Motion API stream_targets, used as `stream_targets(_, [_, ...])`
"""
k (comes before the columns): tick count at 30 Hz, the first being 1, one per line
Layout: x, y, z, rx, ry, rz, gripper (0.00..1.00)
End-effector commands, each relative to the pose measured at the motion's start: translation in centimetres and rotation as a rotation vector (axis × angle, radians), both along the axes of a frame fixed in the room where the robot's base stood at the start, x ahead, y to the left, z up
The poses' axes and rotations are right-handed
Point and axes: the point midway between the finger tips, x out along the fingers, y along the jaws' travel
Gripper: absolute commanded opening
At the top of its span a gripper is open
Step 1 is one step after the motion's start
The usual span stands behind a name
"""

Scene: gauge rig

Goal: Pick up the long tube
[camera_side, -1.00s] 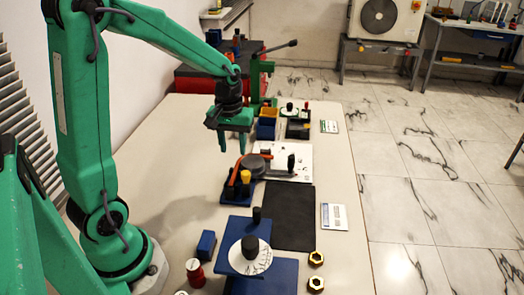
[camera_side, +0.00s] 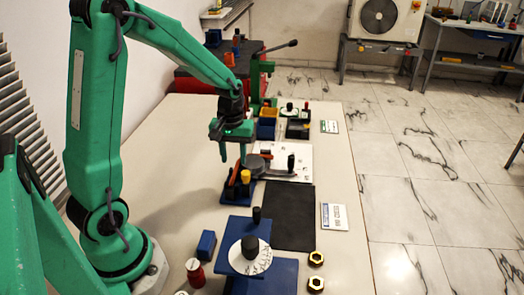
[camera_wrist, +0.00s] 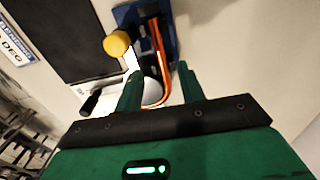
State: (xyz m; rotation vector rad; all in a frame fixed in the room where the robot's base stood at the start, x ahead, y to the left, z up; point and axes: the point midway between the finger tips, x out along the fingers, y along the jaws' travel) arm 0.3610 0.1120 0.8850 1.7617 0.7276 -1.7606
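An orange bent tube (camera_wrist: 160,62) shows in the wrist view, running along a blue stand (camera_wrist: 128,14) and curving round near my gripper. It is the only tube-like thing that I can make out clearly. In the side view the orange tube (camera_side: 235,172) rises from the blue stand (camera_side: 236,194) and is partly hidden behind other parts. My gripper (camera_side: 233,160) is above and close to the stand. Its fingers are apart, and in the wrist view the tube's curve lies between the fingers (camera_wrist: 157,82). I see no hold on it.
A yellow knob (camera_wrist: 117,43) stands beside the tube; it also shows in the side view (camera_side: 245,177). A round grey part (camera_side: 254,164) is just behind. A black mat (camera_side: 290,215) lies to the right.

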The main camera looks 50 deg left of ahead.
Motion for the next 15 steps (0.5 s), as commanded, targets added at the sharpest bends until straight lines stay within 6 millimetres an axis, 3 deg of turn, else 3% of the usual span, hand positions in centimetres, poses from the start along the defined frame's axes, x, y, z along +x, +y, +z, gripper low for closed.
stream_targets(15, [-0.1,0.1,-4.7,-0.001,0.002,0.000,0.39])
